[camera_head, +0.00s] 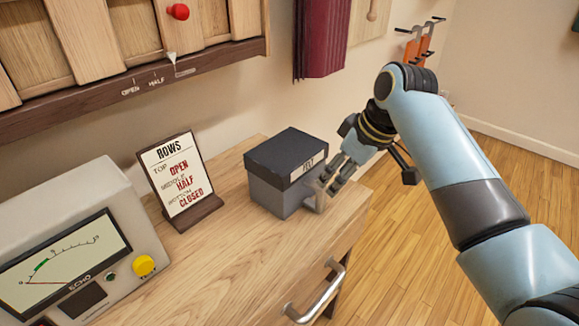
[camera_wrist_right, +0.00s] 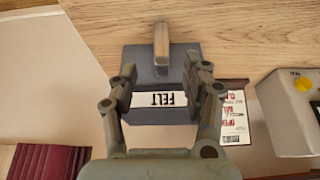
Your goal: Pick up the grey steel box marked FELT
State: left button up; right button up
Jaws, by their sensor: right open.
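The grey steel box (camera_head: 279,196) with a dark lid and a white FELT label stands on the right part of the wooden cabinet top. A handle sticks out from its side facing my right arm. My right gripper (camera_head: 336,182) is at the box's right side, near the label and handle. In the right wrist view the open right gripper (camera_wrist_right: 160,85) has one finger on each side of the box (camera_wrist_right: 160,60), with the label and handle between them. I cannot tell whether the fingers touch it. My left gripper is not in view.
A ROWS sign (camera_head: 178,172) stands left of the box. A cream ECHO meter (camera_head: 90,225) with a yellow button sits further left. A metal drawer handle (camera_head: 318,293) juts from the cabinet front. Wooden panels (camera_head: 120,40) hang above. Bare cabinet top lies in front of the sign.

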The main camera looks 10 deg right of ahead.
aim_at(321, 197)
jog(key=b+x, duration=0.1)
jog(key=x, duration=0.8)
jog(key=shift+a+f, duration=0.1)
jog(key=shift+a, duration=0.1)
grip_shut()
